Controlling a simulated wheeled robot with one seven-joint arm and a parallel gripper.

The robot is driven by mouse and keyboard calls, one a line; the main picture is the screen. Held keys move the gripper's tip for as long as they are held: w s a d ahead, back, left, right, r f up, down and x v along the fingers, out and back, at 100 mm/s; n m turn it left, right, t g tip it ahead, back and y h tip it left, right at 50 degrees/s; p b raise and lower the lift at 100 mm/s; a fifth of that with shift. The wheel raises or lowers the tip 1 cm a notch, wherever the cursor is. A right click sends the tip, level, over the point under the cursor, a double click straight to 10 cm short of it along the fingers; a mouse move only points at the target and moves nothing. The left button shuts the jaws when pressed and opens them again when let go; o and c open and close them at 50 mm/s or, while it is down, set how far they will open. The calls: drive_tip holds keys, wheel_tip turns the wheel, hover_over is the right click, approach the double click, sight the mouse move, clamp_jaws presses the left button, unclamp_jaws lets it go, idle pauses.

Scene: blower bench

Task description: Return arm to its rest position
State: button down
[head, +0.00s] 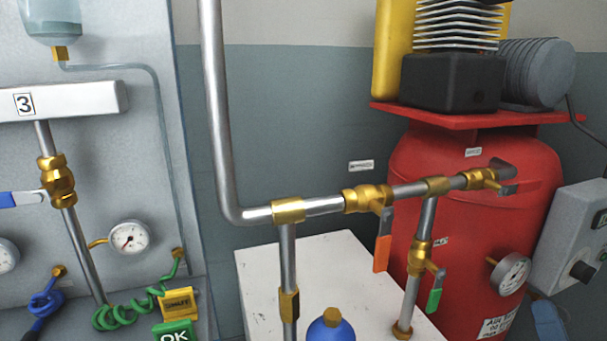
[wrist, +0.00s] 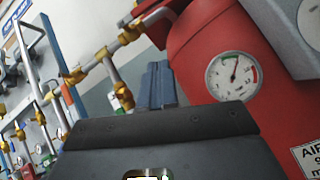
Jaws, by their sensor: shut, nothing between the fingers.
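My gripper (wrist: 158,72) shows in the wrist view as two blue-grey fingers closed together beyond a dark housing, with nothing between them. The fingers point toward the pipework and the left side of the red air tank (wrist: 205,40). The tank's round gauge (wrist: 231,76) is just right of the fingers. In the head view, a blue-grey piece at the lower right edge, below the tank gauge (head: 510,273), looks like my fingers, but most of the arm is out of view.
Steel pipes with an orange-handled valve (head: 382,252) and a green-handled valve (head: 435,292) stand before the tank. A grey control box (head: 570,235) is at right. A white block (head: 255,270), blue bottle (head: 330,328) and panel marked 3 (head: 60,100) lie further left.

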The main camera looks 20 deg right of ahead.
drive_tip(key=s+a+f+m+g+y, duration=0.25)
drive_tip(key=s+a+m+g, duration=0.25)
drive_tip(key=s+a+m, duration=0.75)
drive_tip(key=s+a+f+m+g+y, duration=0.2)
drive_tip(key=s+a+f+m+g, duration=0.3)
drive_tip(key=s+a+m, duration=0.75)
drive_tip(key=w+d+r+m+p, duration=0.1)
drive_tip(key=d+r+p, duration=0.1)
drive_tip(key=r+p, duration=0.4)
drive_tip(key=w+d+r+m+g+p, duration=0.1)
drive_tip(key=r+m+p, duration=0.1)
drive_tip(key=r+p, duration=0.4)
drive_tip(key=shift+d+r, duration=0.35)
drive_tip(key=shift+r, duration=0.55)
drive_tip(key=shift+h, duration=0.25)
